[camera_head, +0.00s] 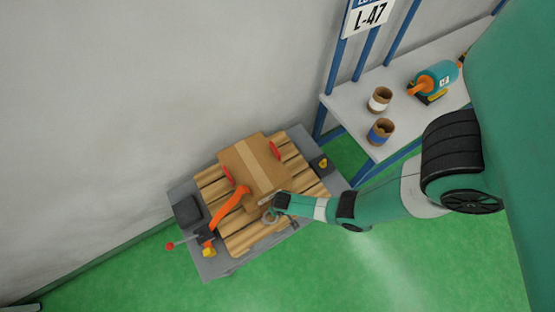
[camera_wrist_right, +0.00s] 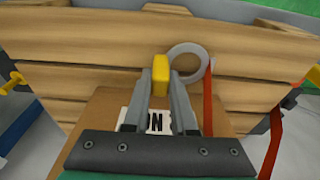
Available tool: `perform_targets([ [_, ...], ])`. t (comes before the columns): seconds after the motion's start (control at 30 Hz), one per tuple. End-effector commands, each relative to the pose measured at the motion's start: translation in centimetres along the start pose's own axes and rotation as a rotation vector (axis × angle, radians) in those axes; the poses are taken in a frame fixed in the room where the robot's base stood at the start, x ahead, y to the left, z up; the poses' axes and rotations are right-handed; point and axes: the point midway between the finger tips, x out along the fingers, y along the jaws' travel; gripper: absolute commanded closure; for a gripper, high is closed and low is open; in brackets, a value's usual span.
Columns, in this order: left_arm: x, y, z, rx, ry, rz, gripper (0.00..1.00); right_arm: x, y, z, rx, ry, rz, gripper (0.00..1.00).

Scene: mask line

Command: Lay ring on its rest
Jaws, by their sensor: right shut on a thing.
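My right gripper (camera_head: 276,208) is over the front part of the slatted wooden top. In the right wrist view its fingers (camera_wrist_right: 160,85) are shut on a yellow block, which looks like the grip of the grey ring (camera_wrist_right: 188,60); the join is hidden. The ring is close beside the block, face-on over the boards. In the head view the ring (camera_head: 267,217) shows just at the gripper's tip. I cannot tell whether it touches the boards. No rest for it can be made out with certainty. My left gripper is out of view.
A cardboard box (camera_head: 253,165) with red straps lies on the slatted top of a grey cart (camera_head: 295,132). An orange arm (camera_head: 230,204) bends over its left side. A bench (camera_head: 350,110) at upper right holds two pots (camera_head: 379,99) and a teal-orange machine (camera_head: 436,77).

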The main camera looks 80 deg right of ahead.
Motion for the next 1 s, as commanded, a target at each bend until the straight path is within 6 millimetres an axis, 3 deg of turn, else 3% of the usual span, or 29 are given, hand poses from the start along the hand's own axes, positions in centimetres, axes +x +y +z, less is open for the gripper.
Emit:
perform_targets([
  [0.13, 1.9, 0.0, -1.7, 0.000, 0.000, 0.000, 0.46, -3.3, 0.0, -0.5, 0.001, 0.002, -0.002, 1.00],
  [0.37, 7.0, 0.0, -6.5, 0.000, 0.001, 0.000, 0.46, -11.0, 0.1, 3.9, -0.011, -0.001, 0.000, 1.00],
  [0.43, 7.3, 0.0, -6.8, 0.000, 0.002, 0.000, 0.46, -11.5, 0.2, 6.3, -0.017, -0.002, 0.000, 1.00],
  [0.6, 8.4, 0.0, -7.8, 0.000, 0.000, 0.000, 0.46, -13.2, 0.2, 9.7, -0.013, -0.001, -0.001, 1.00],
  [0.8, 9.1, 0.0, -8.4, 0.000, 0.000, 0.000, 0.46, -14.1, 0.3, 11.6, -0.005, 0.000, 0.000, 1.00],
  [1.0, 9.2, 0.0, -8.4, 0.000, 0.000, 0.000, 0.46, -14.2, 0.3, 12.1, -0.001, 0.000, 0.000, 1.00],
])
